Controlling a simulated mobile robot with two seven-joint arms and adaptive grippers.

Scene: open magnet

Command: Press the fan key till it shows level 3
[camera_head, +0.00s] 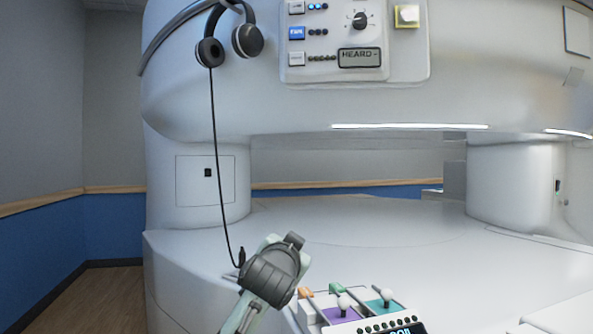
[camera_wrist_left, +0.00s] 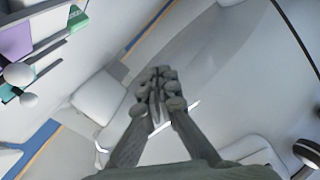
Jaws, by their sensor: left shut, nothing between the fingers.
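The fan key (camera_head: 296,32) is a blue button on the white control panel (camera_head: 372,74) high on the magnet's front. The row of small indicator dots (camera_head: 318,32) beside it looks dark. My left gripper (camera_head: 293,241) is low in the head view, well below the panel and apart from it. In the left wrist view the fingers (camera_wrist_left: 158,82) are shut together with nothing between them. The fan key is not visible in the wrist view. My right gripper is not in view.
A white key (camera_head: 296,7) above has blue-lit dots; another (camera_head: 296,59) sits below. A dial (camera_head: 359,20) and a HEARD display (camera_head: 359,58) are alongside. Headphones (camera_head: 247,40) hang left of the panel, their cord trailing down. A lever console (camera_head: 342,314) stands at the bottom.

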